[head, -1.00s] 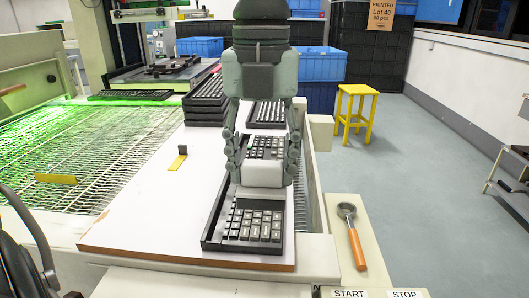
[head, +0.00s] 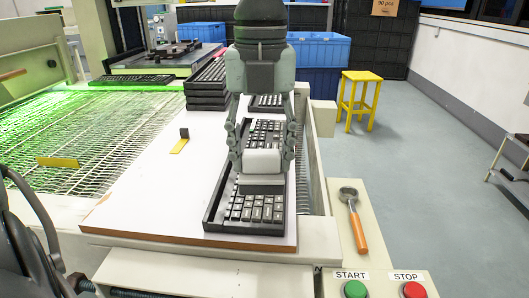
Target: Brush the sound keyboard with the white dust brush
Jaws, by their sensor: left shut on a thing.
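My left gripper (head: 263,158) hangs fingers down in the middle of the head view. It is shut on the white dust brush (head: 262,167), with one finger on each side of its white block. The grey lower part of the brush is over the dark keyboard (head: 257,211), closer to its near end; I cannot tell whether it touches the keys. The keyboard lies lengthwise on the white board (head: 148,212), along its right side. The gripper and brush hide part of its middle. My right gripper is not in view.
A stack of dark keyboards (head: 206,100) stands at the back of the board, with another keyboard (head: 265,103) beside it. A yellow-marked piece (head: 179,146) lies left of the gripper. An orange-handled tool (head: 357,231) lies at right, above the START (head: 355,289) and STOP (head: 414,290) buttons.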

